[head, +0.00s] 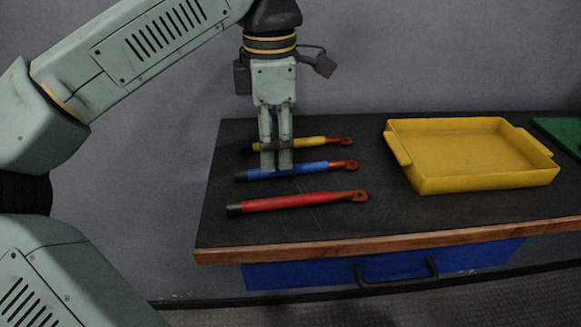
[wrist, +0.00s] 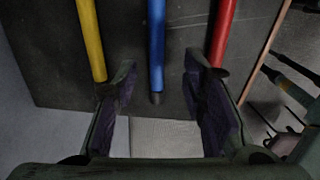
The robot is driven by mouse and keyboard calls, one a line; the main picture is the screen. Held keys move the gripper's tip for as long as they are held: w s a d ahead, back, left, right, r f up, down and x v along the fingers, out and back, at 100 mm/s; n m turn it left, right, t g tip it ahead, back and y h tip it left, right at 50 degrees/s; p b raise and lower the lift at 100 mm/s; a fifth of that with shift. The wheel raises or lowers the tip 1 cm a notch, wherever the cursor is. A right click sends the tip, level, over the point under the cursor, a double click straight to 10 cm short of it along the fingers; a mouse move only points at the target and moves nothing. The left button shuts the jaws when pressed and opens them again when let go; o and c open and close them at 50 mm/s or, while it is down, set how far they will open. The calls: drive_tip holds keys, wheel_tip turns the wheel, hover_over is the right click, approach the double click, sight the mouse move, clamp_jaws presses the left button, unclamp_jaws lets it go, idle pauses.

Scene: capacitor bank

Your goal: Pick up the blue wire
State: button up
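The blue wire (head: 308,169) lies on the black worktop between a yellow wire (head: 302,143) and a red wire (head: 298,201). It has a black end at left and a copper-coloured lug at right. My gripper (head: 276,163) points down over the blue wire and covers part of it in the head view. In the wrist view the fingers (wrist: 158,92) are apart. The blue wire (wrist: 157,45) runs in line between them, its black end near the fingertips, with no finger visibly touching it. The yellow wire (wrist: 91,40) and red wire (wrist: 223,35) lie either side.
A yellow tray (head: 425,186) stands on the right of the worktop, empty. A green item (head: 562,133) is at the far right edge. The worktop has a wooden front edge (head: 330,249). A grey wall is behind.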

sight(277, 167)
drive_tip(key=shift+w+d+f, duration=0.1)
drive_tip(key=shift+f, duration=0.9)
drive_tip(key=shift+w+d+f, duration=0.1)
drive_tip(key=shift+f, duration=0.85)
drive_tip(key=shift+c, duration=0.4)
clamp_jaws()
